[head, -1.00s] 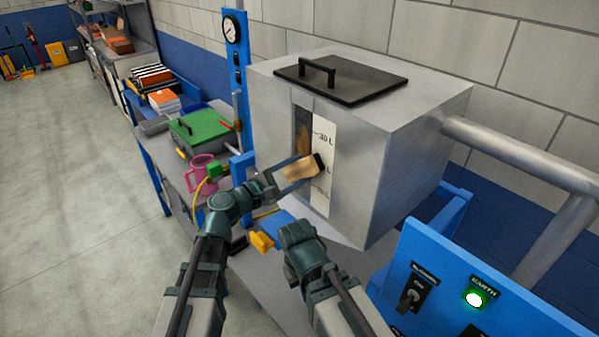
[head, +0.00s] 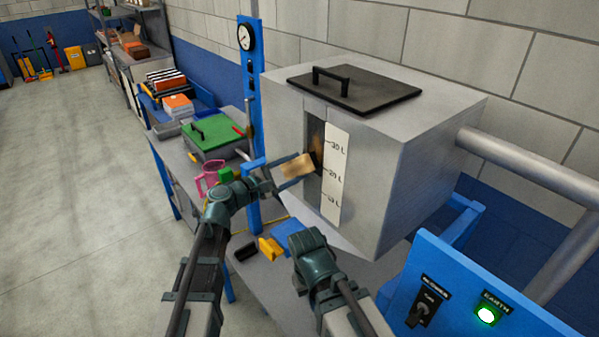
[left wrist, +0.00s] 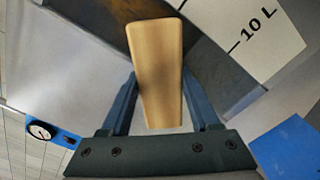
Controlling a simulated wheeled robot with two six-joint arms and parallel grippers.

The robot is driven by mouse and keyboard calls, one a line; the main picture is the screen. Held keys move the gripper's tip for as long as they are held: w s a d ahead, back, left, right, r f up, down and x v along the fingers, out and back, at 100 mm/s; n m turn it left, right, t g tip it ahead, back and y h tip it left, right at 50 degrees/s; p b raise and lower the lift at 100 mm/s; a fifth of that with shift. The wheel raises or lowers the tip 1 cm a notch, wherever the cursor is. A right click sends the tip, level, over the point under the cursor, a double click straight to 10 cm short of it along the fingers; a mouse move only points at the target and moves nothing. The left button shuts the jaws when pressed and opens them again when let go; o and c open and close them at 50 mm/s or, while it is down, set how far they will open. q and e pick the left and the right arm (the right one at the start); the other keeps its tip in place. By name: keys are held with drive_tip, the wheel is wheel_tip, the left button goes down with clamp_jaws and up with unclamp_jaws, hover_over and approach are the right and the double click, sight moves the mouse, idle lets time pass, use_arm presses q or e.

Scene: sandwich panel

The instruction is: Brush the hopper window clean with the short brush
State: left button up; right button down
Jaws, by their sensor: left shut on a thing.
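The hopper (head: 400,150) is a grey metal box with a black lid. Its window (head: 315,128) is a dark upright strip beside a white litre scale (head: 335,180). A brown patch shows on the window near the brush; the glass above it looks dark grey. My left gripper (head: 285,180) is shut on the short brush (head: 298,166), a pale wooden block with dark bristles towards the window near the 20 L mark. I cannot tell whether the bristles touch. In the left wrist view the brush (left wrist: 155,65) lies between both fingers. My right gripper is hidden; only its arm shows.
A blue panel (head: 450,290) with a switch and green lamp stands front right. Yellow (head: 270,248) and blue (head: 288,228) items lie on the table below the hopper. Open floor lies far left.

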use_arm(q)
drive_tip(key=shift+w+a, duration=0.3)
drive_tip(key=shift+w, duration=0.1)
drive_tip(key=shift+r, duration=0.1)
drive_tip(key=shift+d+r+p, duration=0.1)
drive_tip(key=shift+r+p, duration=0.85)
drive_tip(key=shift+p, duration=0.1)
drive_tip(key=shift+f, duration=0.1)
drive_tip(key=shift+s+d, duration=0.25)
drive_tip(key=shift+s, duration=0.15)
drive_tip(key=shift+s+d, duration=0.65)
drive_tip(key=shift+s, duration=0.3)
drive_tip(key=shift+s+d, duration=0.65)
drive_tip(key=shift+s, duration=0.3)
drive_tip(key=shift+s+d, duration=0.65)
drive_tip(key=shift+s, duration=0.3)
